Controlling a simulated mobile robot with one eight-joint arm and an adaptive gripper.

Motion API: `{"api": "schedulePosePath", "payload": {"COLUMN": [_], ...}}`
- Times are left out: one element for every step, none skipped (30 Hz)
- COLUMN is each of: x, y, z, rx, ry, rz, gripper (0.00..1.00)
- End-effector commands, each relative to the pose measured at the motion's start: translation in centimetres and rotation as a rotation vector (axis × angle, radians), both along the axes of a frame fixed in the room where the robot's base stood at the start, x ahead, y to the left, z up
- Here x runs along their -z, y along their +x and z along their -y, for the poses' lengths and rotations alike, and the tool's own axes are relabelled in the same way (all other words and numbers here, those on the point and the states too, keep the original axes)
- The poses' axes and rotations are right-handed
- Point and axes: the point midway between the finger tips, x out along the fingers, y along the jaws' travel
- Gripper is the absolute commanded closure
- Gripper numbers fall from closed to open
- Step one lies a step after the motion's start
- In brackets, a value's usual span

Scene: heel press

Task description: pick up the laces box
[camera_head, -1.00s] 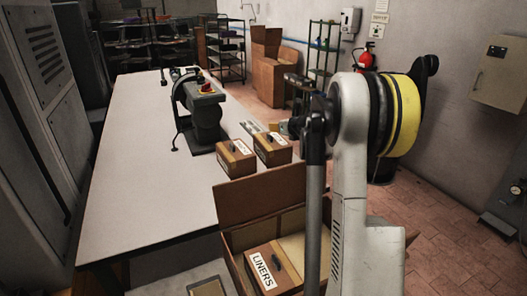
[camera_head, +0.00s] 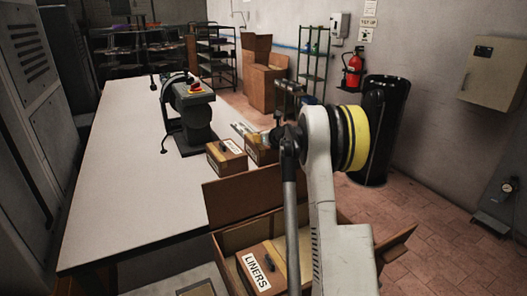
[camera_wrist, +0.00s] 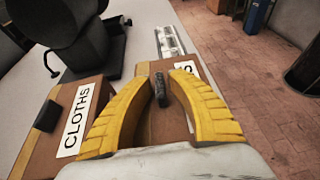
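A brown box with a dark top handle (camera_wrist: 160,88) sits between and beyond my gripper's yellow fingers in the wrist view. Its white label is mostly hidden by the right finger; only a final "S" reads, so I cannot confirm it is the laces box (camera_wrist: 190,73). In the head view this box (camera_head: 260,152) stands on the table, partly behind my arm. My gripper (camera_wrist: 163,72) is open, its fingers on either side of the handle with gaps. In the head view my gripper is hidden or too small to make out.
A box labelled CLOTHS (camera_wrist: 78,120) stands close on the left, also in the head view (camera_head: 226,158). A dark press (camera_head: 190,115) stands behind them on the white table (camera_head: 115,190). An open carton (camera_head: 235,204) holds a LINERS box (camera_head: 262,270). A black bin (camera_head: 380,130) stands right.

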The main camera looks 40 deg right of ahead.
Motion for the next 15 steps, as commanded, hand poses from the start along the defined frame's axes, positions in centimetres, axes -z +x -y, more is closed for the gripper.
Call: {"api": "schedulePosePath", "payload": {"x": [-0.07, -0.07, -0.08, -0.08, -0.08, -0.08, -0.08, -0.08, -0.08, -0.08, -0.08, -0.08, -0.14, -0.14, -0.14], "y": [-0.03, -0.03, -0.03, -0.03, -0.04, -0.04, -0.04, -0.04, -0.04, -0.04, -0.04, -0.04, -0.05, -0.05, -0.05], "z": [-0.01, -0.02, -0.02, -0.02, -0.02, -0.02, -0.02, -0.02, -0.02, -0.02, -0.02, -0.02, -0.02, -0.02, -0.02], "rx": [0.000, 0.000, 0.000, 0.000, 0.000, 0.000, 0.000, 0.000, 0.000, 0.000, 0.000, 0.000, 0.000, 0.000, 0.000], "ry": [0.000, 0.000, 0.000, 0.000, 0.000, 0.000, 0.000, 0.000, 0.000, 0.000, 0.000, 0.000, 0.000, 0.000, 0.000], "rz": [0.000, 0.000, 0.000, 0.000, 0.000, 0.000, 0.000, 0.000, 0.000, 0.000, 0.000, 0.000, 0.001, 0.001, 0.001], "gripper": [0.78, 0.78, 0.82, 0.91, 1.00, 1.00, 1.00, 1.00, 1.00, 1.00, 1.00, 1.00, 1.00, 1.00, 1.00]}}
